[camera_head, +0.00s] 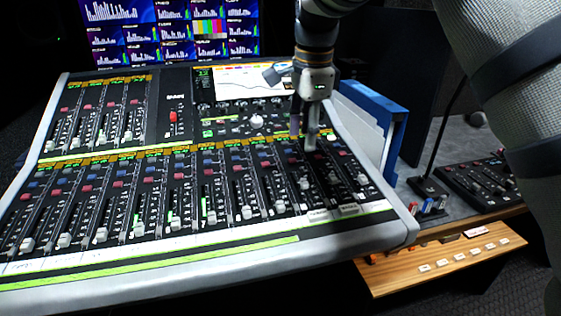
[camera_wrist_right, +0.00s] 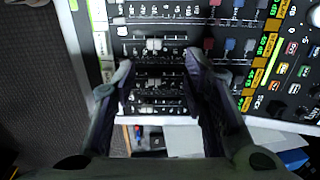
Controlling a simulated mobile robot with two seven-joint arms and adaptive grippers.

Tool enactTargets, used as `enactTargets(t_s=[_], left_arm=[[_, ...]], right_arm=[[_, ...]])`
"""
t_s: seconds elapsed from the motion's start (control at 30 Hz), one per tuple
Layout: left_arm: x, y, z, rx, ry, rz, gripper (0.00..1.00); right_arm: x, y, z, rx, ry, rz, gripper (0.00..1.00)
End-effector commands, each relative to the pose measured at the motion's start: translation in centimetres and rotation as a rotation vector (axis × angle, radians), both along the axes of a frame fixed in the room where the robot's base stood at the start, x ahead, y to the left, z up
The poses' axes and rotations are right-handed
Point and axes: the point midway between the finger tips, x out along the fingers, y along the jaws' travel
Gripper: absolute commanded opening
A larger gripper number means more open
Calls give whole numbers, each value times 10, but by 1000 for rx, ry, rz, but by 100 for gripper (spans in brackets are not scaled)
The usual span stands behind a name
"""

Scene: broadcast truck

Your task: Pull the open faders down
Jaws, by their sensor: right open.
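The mixing console (camera_head: 190,215) fills the lower left of the head view, with a row of white fader caps along its front bank. Most caps, such as this low fader cap (camera_head: 138,229), sit near the bottom of their slots. Toward the right end, a fader cap (camera_head: 304,184) and the rightmost fader cap (camera_head: 362,179) sit higher than their left neighbours. My right gripper (camera_head: 304,140) points down over the right part of the console. My left gripper is out of view.
A screen wall (camera_head: 165,30) stands behind the console. A smaller black panel (camera_head: 480,180) sits on the desk further right, above a wooden ledge (camera_head: 440,265). An upper fader bank (camera_head: 100,110) lies at the back left.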

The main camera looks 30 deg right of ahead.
Motion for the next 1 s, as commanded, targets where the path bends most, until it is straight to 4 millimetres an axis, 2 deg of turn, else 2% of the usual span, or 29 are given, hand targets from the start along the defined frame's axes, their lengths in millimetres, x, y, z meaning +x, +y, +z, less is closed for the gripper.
enactTargets(t_s=[0.13,0.33,0.5,0.67,0.9,1.0], left_arm=[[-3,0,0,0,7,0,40],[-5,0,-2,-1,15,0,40],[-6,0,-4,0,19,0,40],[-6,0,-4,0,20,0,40],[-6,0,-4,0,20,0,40],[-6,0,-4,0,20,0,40]], right_arm=[[2,-1,-20,3,5,-3,40],[8,-2,-74,2,7,-1,40],[13,-4,-106,0,4,-1,40],[15,-4,-118,0,0,0,40],[15,-4,-119,0,-1,0,40],[15,-4,-119,0,-1,0,17]])
